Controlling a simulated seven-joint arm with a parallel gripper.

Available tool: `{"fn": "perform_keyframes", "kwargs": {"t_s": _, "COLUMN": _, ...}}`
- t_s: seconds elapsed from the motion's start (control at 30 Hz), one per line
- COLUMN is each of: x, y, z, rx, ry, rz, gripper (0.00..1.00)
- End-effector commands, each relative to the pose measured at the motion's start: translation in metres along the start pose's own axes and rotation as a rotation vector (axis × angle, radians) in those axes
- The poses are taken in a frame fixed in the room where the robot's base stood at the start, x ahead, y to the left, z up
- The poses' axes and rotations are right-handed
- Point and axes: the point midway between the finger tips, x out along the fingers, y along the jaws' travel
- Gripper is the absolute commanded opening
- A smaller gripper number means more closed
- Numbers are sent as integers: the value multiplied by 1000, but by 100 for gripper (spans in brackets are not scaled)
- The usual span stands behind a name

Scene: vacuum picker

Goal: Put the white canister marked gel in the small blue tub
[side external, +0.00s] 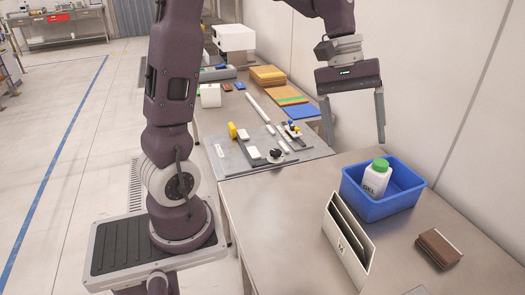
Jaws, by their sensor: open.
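The white canister marked GEL (375,182) has a green lid. It is inside the small blue tub (390,209), upright or slightly tilted, at the tub's left part. My gripper (356,141) is open and empty. Its two fingers point down, and it hangs in the air above and behind the tub, apart from the canister. The canister's lower end is hidden by the tub's front wall.
A white file holder (348,245) stands in front of the tub, and a brown block (438,249) lies to its right. A grey board with small parts (235,165) lies farther back, with cardboard pieces (268,75) beyond. A wall runs along the right.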

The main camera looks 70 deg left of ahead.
Motion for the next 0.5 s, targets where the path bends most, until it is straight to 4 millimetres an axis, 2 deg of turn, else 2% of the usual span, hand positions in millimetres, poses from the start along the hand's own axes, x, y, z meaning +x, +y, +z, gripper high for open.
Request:
{"fn": "perform_keyframes", "kwargs": {"t_s": 0.03, "x": -13, "y": -11, "z": 36, "rx": 138, "ry": 86, "rz": -34, "gripper": 76}}
{"fn": "perform_keyframes", "kwargs": {"t_s": 0.1, "x": -23, "y": -35, "z": 79, "rx": 336, "ry": 203, "rz": -82, "gripper": 76}}
{"fn": "perform_keyframes", "kwargs": {"t_s": 0.2, "x": -28, "y": -74, "z": 122, "rx": 582, "ry": 344, "rz": -129, "gripper": 76}}
{"fn": "perform_keyframes", "kwargs": {"t_s": 0.33, "x": -24, "y": -111, "z": 148, "rx": 794, "ry": 466, "rz": -162, "gripper": 76}}
{"fn": "perform_keyframes", "kwargs": {"t_s": 0.4, "x": -21, "y": -121, "z": 153, "rx": 853, "ry": 500, "rz": -169, "gripper": 76}}
{"fn": "perform_keyframes", "kwargs": {"t_s": 0.5, "x": -19, "y": -126, "z": 155, "rx": 884, "ry": 515, "rz": -174, "gripper": 76}}
